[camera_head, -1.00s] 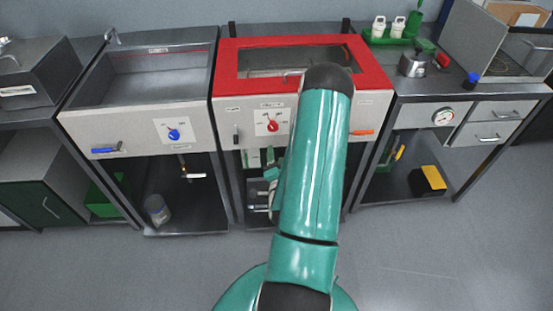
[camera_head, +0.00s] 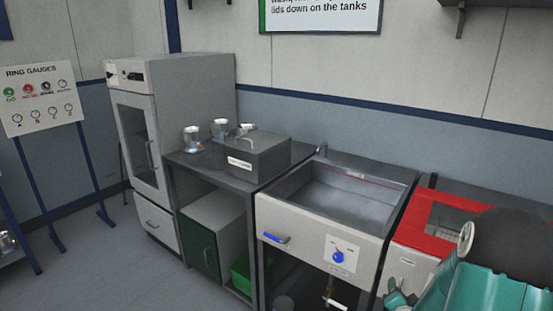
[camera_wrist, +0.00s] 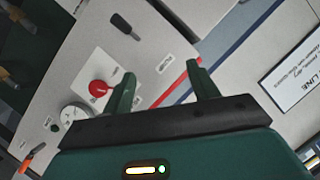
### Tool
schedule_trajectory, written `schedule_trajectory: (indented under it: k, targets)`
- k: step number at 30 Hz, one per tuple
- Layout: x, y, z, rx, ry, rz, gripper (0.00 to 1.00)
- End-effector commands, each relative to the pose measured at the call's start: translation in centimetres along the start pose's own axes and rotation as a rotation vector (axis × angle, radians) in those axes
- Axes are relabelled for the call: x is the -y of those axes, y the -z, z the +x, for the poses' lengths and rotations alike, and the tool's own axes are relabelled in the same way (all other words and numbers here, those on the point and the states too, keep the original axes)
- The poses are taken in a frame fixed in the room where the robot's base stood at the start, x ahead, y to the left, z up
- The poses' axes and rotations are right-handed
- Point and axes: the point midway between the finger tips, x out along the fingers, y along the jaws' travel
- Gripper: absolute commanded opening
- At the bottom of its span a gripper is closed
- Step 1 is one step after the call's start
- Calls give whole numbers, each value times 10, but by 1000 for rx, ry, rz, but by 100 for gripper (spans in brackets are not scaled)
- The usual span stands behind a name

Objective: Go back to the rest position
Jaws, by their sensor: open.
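My gripper (camera_wrist: 160,70) is open and empty in the wrist view, with two green fingers spread apart. Behind the fingers is a pale front panel (camera_wrist: 140,60) with a red knob (camera_wrist: 98,88), seen tilted. No contact with the panel shows. In the head view, my green arm fills the lower right corner, in front of the tank with the red lid frame (camera_head: 415,222). The fingers cannot be clearly made out there.
An open sink-like tank (camera_head: 345,195) with a blue knob (camera_head: 338,257) stands left of the red-framed tank. Further left are a dark bench (camera_head: 190,166) with a grey box (camera_head: 272,155) and jars, a tall cabinet (camera_head: 185,100), and a gauge board (camera_head: 40,95). Floor at lower left is clear.

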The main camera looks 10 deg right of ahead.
Motion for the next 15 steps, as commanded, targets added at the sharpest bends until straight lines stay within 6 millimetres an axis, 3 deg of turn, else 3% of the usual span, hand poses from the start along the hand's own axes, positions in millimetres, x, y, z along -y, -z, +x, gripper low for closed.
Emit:
schedule_trajectory:
  k: [1, 8, 15]
  targets:
    - [23, 3, -3, 33, 9, -50, 59]
    - [100, 0, -34, 209, -1, -265, 59]
    - [168, -5, -95, 378, 8, -471, 59]
